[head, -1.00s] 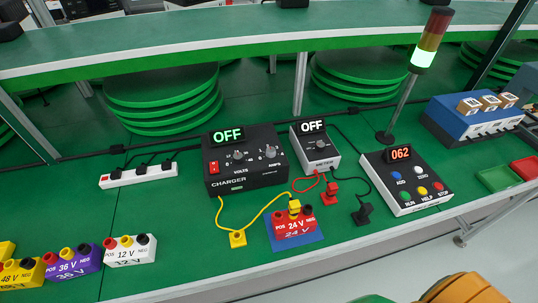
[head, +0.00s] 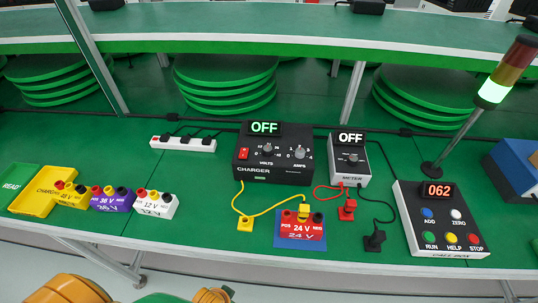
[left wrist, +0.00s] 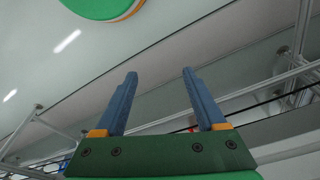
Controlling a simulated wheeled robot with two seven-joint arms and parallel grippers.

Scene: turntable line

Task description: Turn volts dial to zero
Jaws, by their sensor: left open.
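The charger (head: 273,155) is a black box on the green table, with a lit display (head: 264,128) reading OFF. Its volts dial (head: 267,148) is the left of two grey knobs, above the label VOLTS. The amps dial (head: 299,152) is to its right. Where the volts dial points is too small to tell. My left gripper (left wrist: 160,74) is open and empty in the left wrist view, over the floor and away from the charger. Green and orange parts of my arm show at the bottom left of the head view. My right gripper is not in view.
Right of the charger stand the meter (head: 351,160) and call box (head: 438,220). A red 24 V battery (head: 301,229) with a yellow plug is in front. A power strip (head: 183,144) lies behind. Cables cross the table.

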